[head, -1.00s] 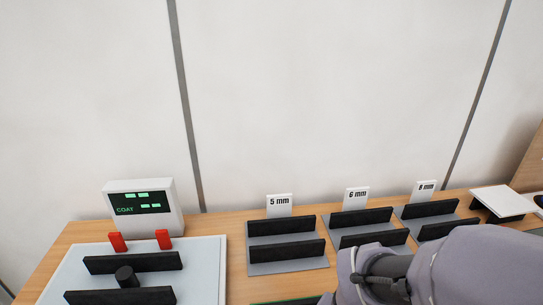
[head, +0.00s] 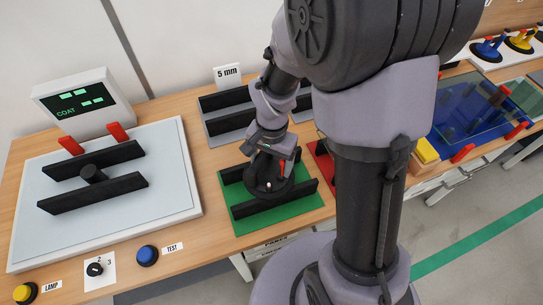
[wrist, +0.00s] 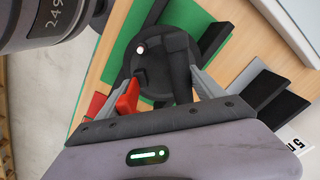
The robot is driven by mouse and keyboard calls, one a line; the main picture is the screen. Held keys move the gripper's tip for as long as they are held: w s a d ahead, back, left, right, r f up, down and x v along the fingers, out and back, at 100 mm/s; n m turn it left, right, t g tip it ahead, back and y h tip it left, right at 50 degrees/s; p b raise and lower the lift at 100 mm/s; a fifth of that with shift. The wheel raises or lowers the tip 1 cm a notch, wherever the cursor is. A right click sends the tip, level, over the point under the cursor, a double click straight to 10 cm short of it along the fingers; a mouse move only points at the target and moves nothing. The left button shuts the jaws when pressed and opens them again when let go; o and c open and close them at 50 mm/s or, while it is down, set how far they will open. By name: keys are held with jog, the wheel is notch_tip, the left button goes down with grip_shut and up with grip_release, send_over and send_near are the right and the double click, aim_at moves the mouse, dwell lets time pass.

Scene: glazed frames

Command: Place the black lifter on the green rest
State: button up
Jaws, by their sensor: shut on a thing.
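The black lifter (head: 268,186) has a round dark cup, a red lever and a small white button. My gripper (head: 270,150) is shut on its handle, with the cup below. The green rest (head: 238,219) is a flat green plate with two black bars. The lifter is over the middle of the rest, between or on the bars; I cannot tell whether it touches them. In the wrist view the lifter (wrist: 150,75) sits between my gripper's fingers (wrist: 163,85), with the green rest (wrist: 122,45) behind it.
A white test plate (head: 165,205) with two black bars stands left, before the COAT display (head: 80,103). The grey 5 mm rack (head: 225,128) is behind the green rest. A red mat (head: 322,165) lies to its right, partly hidden by my arm. A blue glass-holding station (head: 450,140) is farther right.

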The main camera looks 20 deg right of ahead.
jog(key=o, duration=2.1)
jog(key=shift+f, duration=0.1)
jog(key=shift+c, duration=0.2)
